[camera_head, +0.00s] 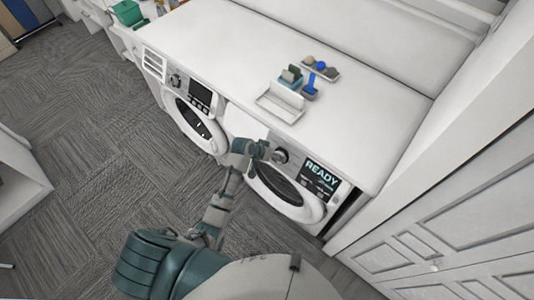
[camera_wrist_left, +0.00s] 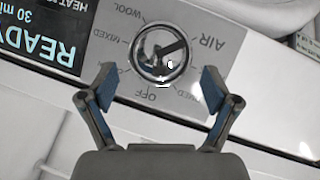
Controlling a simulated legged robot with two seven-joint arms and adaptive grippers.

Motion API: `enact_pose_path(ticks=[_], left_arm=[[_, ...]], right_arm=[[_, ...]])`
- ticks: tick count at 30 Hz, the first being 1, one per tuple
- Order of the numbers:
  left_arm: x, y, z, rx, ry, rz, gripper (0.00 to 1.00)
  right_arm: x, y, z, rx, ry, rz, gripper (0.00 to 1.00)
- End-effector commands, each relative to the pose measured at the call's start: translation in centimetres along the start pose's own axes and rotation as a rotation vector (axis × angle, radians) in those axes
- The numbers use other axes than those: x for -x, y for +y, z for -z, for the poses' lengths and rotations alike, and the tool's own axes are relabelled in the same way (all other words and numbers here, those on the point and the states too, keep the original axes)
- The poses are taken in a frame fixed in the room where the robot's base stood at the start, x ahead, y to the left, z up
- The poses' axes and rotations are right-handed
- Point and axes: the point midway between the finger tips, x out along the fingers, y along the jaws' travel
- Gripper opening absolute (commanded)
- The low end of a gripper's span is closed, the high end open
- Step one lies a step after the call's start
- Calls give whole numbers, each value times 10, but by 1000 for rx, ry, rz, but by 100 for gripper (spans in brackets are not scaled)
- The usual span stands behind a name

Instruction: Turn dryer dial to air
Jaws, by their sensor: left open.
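The dryer dial (camera_wrist_left: 162,53) is a round knob with a shiny rim on a grey panel, seen upside down in the left wrist view. Labels around it read AIR (camera_wrist_left: 206,44), WOOL, MIXED and OFF, with another partly hidden. I cannot tell which label the dial points to. My left gripper (camera_wrist_left: 158,88) is open, its blue-padded fingers spread on either side just short of the dial, with nothing between them. In the head view the left gripper (camera_head: 266,152) is beside the dial (camera_head: 281,156) on the dryer (camera_head: 312,214). The right gripper is not in view.
The dryer's display (camera_head: 322,172) reads READY. A washer (camera_head: 190,105) stands to its left. The white countertop (camera_head: 230,40) holds a small tray (camera_head: 280,104) and several small items near the dial. White cabinet doors (camera_head: 450,220) stand at the right. Grey carpet lies in front.

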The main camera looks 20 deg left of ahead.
Motion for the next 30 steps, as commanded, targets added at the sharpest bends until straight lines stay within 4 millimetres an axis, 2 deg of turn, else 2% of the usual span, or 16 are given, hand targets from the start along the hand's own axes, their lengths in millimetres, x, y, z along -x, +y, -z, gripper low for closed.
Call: enact_pose_path(ticks=[6, 12, 17, 30], left_arm=[[50, -1, 0, -1, 1, 2, 88], [77, -1, -1, 1, -4, 0, 88], [83, 0, -1, 1, -4, -1, 88], [83, 0, -1, 1, -4, -1, 88]], right_arm=[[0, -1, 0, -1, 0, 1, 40], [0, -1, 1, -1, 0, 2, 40], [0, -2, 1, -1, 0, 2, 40], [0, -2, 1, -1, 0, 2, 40]])
